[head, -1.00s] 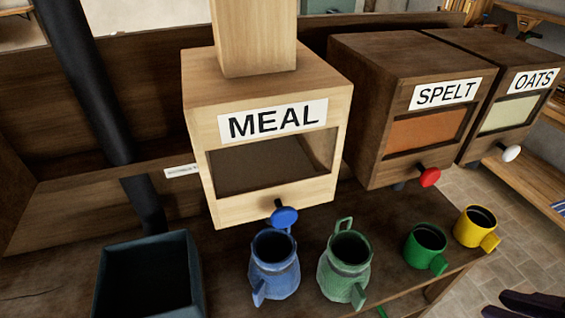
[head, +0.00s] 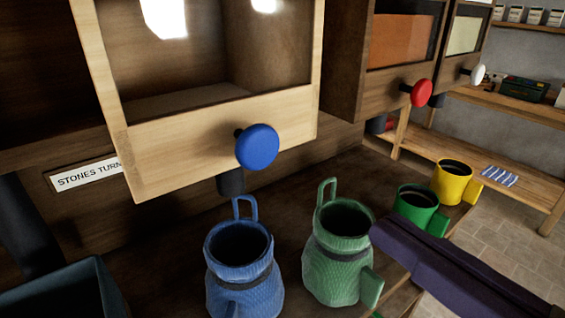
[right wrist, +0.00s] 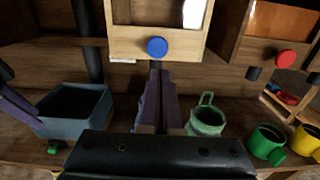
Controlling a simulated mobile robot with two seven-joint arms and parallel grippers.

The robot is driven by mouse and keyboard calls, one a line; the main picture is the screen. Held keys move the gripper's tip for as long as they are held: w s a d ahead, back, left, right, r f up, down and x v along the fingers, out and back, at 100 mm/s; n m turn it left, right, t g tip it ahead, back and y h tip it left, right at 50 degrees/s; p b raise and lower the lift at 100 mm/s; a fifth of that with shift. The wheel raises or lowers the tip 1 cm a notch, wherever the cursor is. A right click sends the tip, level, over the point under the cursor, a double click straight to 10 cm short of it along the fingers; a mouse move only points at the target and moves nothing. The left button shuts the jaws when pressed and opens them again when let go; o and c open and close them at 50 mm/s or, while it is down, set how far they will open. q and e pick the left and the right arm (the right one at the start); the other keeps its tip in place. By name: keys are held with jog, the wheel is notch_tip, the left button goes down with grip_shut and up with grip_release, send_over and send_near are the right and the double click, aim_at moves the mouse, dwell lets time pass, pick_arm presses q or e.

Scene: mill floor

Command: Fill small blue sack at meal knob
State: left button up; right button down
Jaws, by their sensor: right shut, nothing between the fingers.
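The small blue sack (head: 243,290) stands upright on the bench with its dark mouth open and a loop at its back. The pale wooden MEAL bin (head: 215,125) hangs above, with a round blue knob (head: 257,147) and a dark spout (head: 230,182) just above and behind the sack. My right gripper (head: 382,232) is shut and empty, beside the green sack (head: 335,275) and apart from the knob. In the right wrist view its fingers (right wrist: 162,76) hide most of the blue sack. Purple finger parts, apparently my left gripper (right wrist: 15,100), show at that view's left edge; their opening is unclear.
A dark blue-grey box (head: 65,292) stands at the lower left. A green mug (head: 415,203) and a yellow mug (head: 453,182) stand right of the sacks. The red knob (head: 422,93) and white knob (head: 478,75) belong to neighbouring bins.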

jog(key=shift+s+a+f+n, duration=0.1)
jog(key=shift+s+f+n, duration=0.05)
jog(key=shift+n, duration=0.15)
jog(key=p, duration=0.5)
send_near(262, 149)
jog(key=x, duration=0.6)
jog(key=shift+w+a, duration=0.25)
jog(key=shift+w, duration=0.15)
